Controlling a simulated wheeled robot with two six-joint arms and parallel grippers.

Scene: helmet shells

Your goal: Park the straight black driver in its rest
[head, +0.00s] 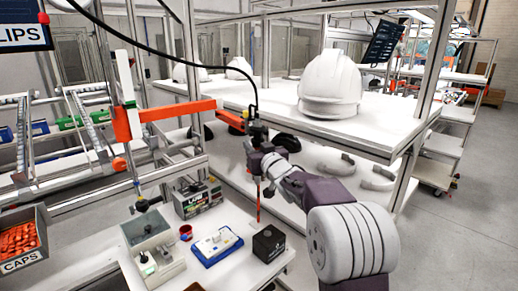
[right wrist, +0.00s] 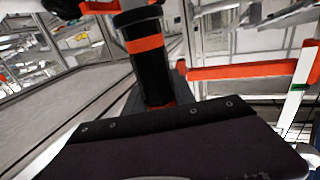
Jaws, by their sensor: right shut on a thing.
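The straight black driver (head: 251,127) with orange bands hangs upright at the end of a black cable in the head view. Its thin reddish lower end (head: 258,205) points down above the white bench. In the right wrist view the driver (right wrist: 150,75) stands between the jaws, its black body banded in orange. My right gripper (head: 258,152) is shut on it; the fingertips are mostly hidden. A small black block (head: 268,243) stands on the bench below; I cannot tell whether it is the rest. My left gripper is not in view.
An orange arm (head: 170,110) reaches close to the driver from the left. A blue-edged tray (head: 217,246), a red cup (head: 186,232) and a grey fixture (head: 152,245) are on the bench (head: 235,278). A white helmet shell (head: 330,85) sits on the shelf behind.

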